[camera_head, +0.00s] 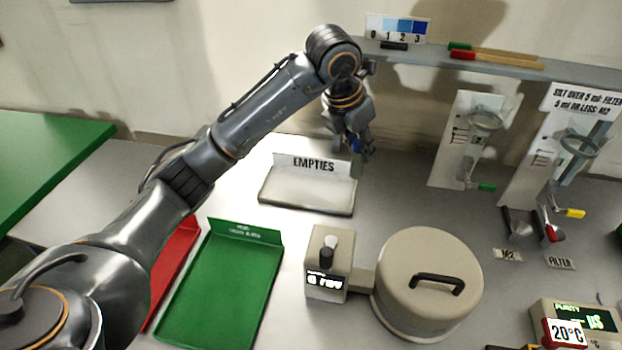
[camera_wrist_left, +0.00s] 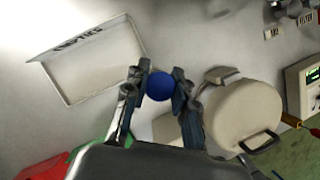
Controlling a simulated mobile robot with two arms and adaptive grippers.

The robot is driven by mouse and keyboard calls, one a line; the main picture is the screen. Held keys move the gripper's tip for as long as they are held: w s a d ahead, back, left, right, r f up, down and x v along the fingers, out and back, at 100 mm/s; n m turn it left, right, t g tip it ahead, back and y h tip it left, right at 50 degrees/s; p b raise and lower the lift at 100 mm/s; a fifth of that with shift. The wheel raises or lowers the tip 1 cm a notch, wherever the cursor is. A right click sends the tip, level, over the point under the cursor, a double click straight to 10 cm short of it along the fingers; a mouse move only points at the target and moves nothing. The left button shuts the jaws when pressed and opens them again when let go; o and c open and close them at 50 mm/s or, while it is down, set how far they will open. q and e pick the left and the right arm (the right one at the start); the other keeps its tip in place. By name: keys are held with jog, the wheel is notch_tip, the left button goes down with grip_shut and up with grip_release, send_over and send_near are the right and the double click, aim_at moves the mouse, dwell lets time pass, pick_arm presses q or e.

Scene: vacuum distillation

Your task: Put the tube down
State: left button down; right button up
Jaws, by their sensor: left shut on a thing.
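My left gripper (camera_head: 359,146) is above the bench, by the right edge of the white tray labelled EMPTIES (camera_head: 305,203). It is shut on a tube, whose blue round end (camera_wrist_left: 160,86) shows between the fingers in the left wrist view. My right gripper is not in view.
A round beige lidded device (camera_head: 427,262) and a small display unit (camera_head: 328,262) stand in front. A green tray (camera_head: 222,290) and a red tray (camera_head: 176,262) lie at left. Glassware stands (camera_head: 470,135) and a shelf (camera_head: 450,60) are at right and back.

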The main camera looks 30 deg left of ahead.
pick_arm(q)
jog(key=w+a+f+p, duration=0.1)
jog(key=a+f, duration=0.3)
jog(key=a+f+p, duration=0.2)
jog(key=a+f, duration=0.2)
jog(key=w+a+f+p, duration=0.1)
jog(key=a+f+p, duration=0.1)
jog(key=a+f, duration=0.2)
jog(key=shift+w+a, duration=0.35)
jog(key=shift+f, duration=0.2)
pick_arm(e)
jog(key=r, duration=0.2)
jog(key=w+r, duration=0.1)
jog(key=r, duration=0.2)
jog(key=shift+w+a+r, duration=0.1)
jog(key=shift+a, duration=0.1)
pick_arm(q)
jog(key=shift+f+b, duration=0.2)
jog(key=shift+b, duration=0.1)
jog(key=c, duration=1.1)
grip_release()
